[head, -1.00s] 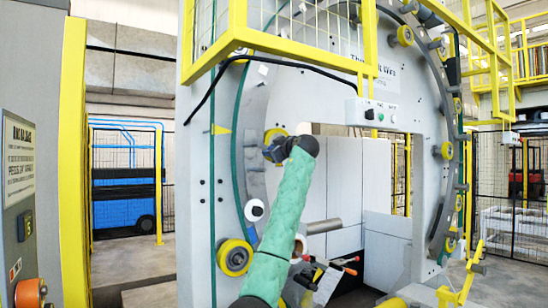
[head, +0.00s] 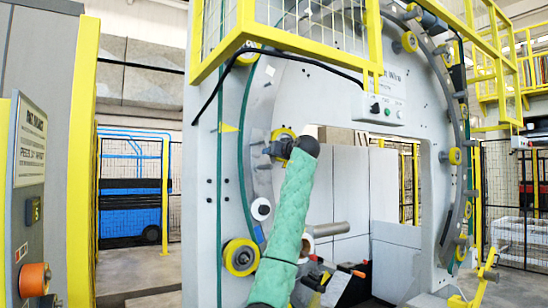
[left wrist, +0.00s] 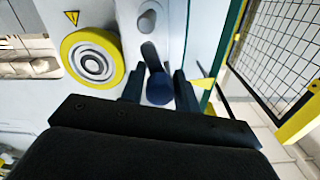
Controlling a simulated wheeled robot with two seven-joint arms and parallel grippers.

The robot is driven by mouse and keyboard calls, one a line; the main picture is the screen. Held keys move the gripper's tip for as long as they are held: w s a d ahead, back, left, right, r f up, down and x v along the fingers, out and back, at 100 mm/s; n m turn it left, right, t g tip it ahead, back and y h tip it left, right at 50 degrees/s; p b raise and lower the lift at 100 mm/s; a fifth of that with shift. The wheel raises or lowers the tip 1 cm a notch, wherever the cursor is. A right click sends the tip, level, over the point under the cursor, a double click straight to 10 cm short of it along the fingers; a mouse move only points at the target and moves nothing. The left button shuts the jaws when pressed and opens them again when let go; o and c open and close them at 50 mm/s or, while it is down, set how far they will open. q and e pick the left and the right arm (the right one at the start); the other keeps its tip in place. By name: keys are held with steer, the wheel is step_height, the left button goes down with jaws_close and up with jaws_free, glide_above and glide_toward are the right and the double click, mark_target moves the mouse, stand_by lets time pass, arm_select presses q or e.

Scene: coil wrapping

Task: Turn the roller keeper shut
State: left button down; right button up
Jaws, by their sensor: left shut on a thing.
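The roller keeper shows in the left wrist view as a dark blue rounded knob (left wrist: 159,90) on a grey stem, set on the ring's pale face. My left gripper (left wrist: 160,84) has one finger on each side of the knob and is shut on it. A yellow-rimmed roller (left wrist: 92,55) sits beside the keeper. In the head view my left gripper (head: 277,149) is at the ring's inner left side by the small yellow roller (head: 285,134), at the end of my green-sleeved arm. The wrist partly hides the keeper there. My right gripper is not in view.
The large ring machine (head: 232,190) fills the middle. A lower yellow roller (head: 240,257) is near my arm. A yellow guard frame (head: 245,35) and a switch box (head: 381,108) hang above. A control panel (head: 28,180) stands at the far left.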

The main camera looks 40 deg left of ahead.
arm_select(q)
steer(key=shift+s+r+m, duration=0.25)
steer(key=shift+r+m, duration=0.15)
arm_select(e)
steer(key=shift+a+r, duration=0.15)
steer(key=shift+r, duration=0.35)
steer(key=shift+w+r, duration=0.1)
arm_select(q)
steer(key=c, duration=1.2)
jaws_free()
steer(key=shift+c, duration=0.2)
steer(key=shift+o, duration=0.4)
steer(key=shift+w+d+f, duration=0.1)
steer(key=shift+f, duration=0.05)
steer(key=shift+d+f+b, duration=0.1)
steer(key=shift+f+b, duration=0.15)
steer(key=shift+b, duration=0.1)
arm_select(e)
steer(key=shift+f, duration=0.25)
arm_select(q)
steer(key=b+v, duration=0.3)
steer(key=v, duration=0.4)
steer(key=shift+d+r, duration=0.2)
steer(key=shift+d, duration=0.1)
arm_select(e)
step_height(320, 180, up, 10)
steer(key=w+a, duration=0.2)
